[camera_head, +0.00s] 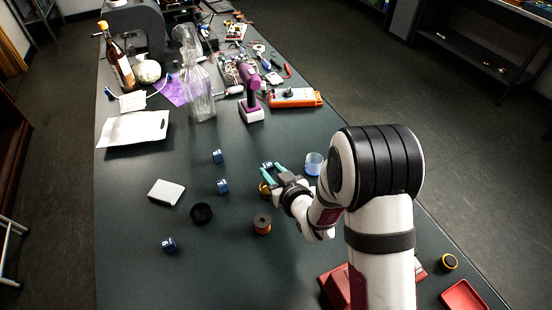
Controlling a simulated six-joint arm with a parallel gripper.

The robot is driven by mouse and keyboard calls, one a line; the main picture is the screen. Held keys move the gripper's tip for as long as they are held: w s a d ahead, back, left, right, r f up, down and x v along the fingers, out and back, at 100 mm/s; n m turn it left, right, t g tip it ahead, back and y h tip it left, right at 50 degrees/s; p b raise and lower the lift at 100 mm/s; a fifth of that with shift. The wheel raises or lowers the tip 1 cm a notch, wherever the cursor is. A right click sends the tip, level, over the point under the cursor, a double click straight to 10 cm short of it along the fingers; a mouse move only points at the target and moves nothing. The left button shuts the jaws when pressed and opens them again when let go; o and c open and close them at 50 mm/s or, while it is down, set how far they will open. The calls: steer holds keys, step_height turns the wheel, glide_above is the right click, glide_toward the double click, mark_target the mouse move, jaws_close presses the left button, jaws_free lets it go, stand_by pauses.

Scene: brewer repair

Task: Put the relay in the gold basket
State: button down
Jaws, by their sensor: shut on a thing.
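My gripper (268,175), with teal fingers, is at the middle of the table and shut on a small blue block with white marks (266,166), which looks like the relay. Fingers partly hide the block. The gold basket (263,191) is a small round gold-coloured thing just in front of and partly under the fingers. The gripper and block appear close to the basket; their height over it cannot be told. Similar blue blocks lie on the table to the left, at the back (217,156), in the middle (222,186) and at the front (169,245).
A black round container (201,213), a copper-coloured spool (262,224) and a white box (166,192) lie nearby. A clear bluish cup (313,163) stands right of the gripper. A purple drill (251,98), glass bottle (197,90) and tools crowd the back. The left front is mostly clear.

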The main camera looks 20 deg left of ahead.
step_height(320, 180, down, 8)
steer(key=shift+f, duration=0.1)
stand_by(0.4)
steer(key=shift+c, duration=2.3)
jaws_free()
step_height(320, 180, up, 7)
steer(key=shift+r, duration=0.1)
